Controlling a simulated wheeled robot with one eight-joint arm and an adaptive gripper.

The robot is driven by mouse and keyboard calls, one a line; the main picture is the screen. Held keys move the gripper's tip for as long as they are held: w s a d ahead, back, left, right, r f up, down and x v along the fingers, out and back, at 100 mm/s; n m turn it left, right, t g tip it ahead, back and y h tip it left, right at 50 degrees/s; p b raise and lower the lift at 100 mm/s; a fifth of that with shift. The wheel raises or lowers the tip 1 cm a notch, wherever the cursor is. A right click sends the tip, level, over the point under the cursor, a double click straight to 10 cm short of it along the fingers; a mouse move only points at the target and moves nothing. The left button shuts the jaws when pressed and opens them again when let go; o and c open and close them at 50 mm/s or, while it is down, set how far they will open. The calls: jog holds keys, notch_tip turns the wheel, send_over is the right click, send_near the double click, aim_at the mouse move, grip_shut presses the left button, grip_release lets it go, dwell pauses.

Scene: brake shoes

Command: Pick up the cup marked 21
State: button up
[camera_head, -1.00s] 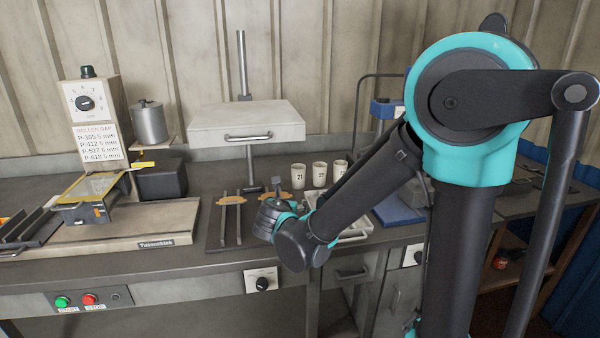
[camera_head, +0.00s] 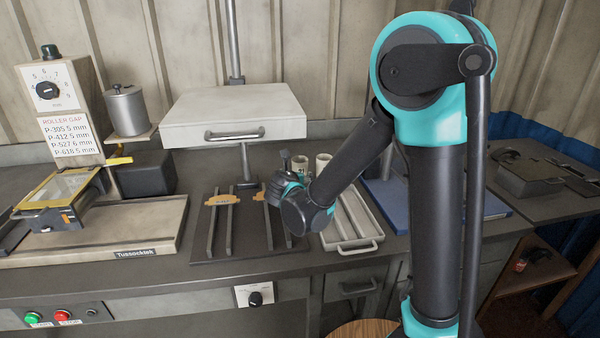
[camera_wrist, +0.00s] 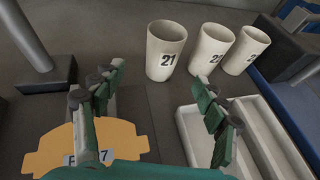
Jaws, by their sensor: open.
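The cup marked 21 (camera_wrist: 164,50) is cream with dark digits and stands upright on the counter in the wrist view, ahead of my gripper (camera_wrist: 160,105). My gripper is open and empty, its fingers spread on either side of the view, short of the cup. A second cup (camera_wrist: 212,50) stands to its right, its number only partly clear. A third cup (camera_wrist: 247,50) stands further right, its digits hard to read. In the head view two cup rims (camera_head: 322,160) show behind my arm, which hides much of the cups.
An orange tagged piece (camera_wrist: 90,145) lies below the left finger. A white divided tray (camera_wrist: 250,125) lies under the right finger. A post on a dark base (camera_wrist: 45,78) stands left of the cups. A pale press plate (camera_head: 235,115) overhangs the counter.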

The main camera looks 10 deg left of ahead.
jog(key=x, duration=1.1)
jog(key=shift+d, duration=0.25)
jog(key=shift+c, duration=0.2)
jog(key=c, duration=1.3)
jog(key=shift+c, duration=0.2)
jog(key=shift+r, duration=0.2)
